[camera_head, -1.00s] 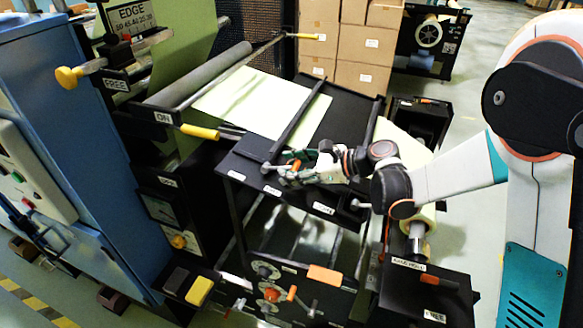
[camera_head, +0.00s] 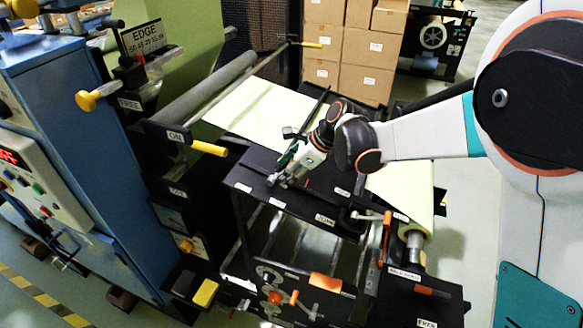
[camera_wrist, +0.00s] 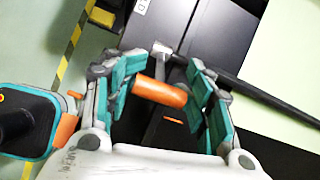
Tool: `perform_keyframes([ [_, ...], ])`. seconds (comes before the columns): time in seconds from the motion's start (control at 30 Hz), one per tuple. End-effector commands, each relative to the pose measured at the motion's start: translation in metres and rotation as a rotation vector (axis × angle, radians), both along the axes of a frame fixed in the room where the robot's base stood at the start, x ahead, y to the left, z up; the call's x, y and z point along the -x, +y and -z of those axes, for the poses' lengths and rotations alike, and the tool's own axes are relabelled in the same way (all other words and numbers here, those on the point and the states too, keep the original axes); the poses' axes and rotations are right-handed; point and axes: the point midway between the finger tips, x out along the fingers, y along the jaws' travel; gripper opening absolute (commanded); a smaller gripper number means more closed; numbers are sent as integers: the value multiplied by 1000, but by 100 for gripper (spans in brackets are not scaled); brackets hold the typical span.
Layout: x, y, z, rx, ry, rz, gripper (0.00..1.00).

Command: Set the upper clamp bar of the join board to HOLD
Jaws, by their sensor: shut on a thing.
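The black join board (camera_head: 262,192) stands below the pale paper web. A metal lever (camera_wrist: 163,50) with an orange handle (camera_wrist: 160,92) sits at the bar's end in the wrist view. My gripper (camera_wrist: 162,95) is shut on the orange handle, with teal fingers on both sides. In the head view my gripper (camera_head: 280,180) is over the board's left part and hides the handle. The small board labels are too blurred to read.
A second lever with an orange handle (camera_head: 387,236) stands at the board's right end. A yellow-handled rod (camera_head: 208,149) juts out at the left beside the roller (camera_head: 203,95). The blue cabinet (camera_head: 80,130) stands left. Cardboard boxes (camera_head: 345,50) are stacked behind.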

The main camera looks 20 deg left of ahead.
Motion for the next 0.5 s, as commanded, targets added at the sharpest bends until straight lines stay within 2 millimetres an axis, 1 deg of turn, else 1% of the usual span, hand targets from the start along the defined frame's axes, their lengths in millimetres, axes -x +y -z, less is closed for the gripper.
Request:
perform_keyframes([
  [0.03,2,6,-8,42,6,-5,4],
  [0.1,1,11,-11,108,12,-4,4],
  [0.5,-2,36,-19,454,38,-1,4],
])
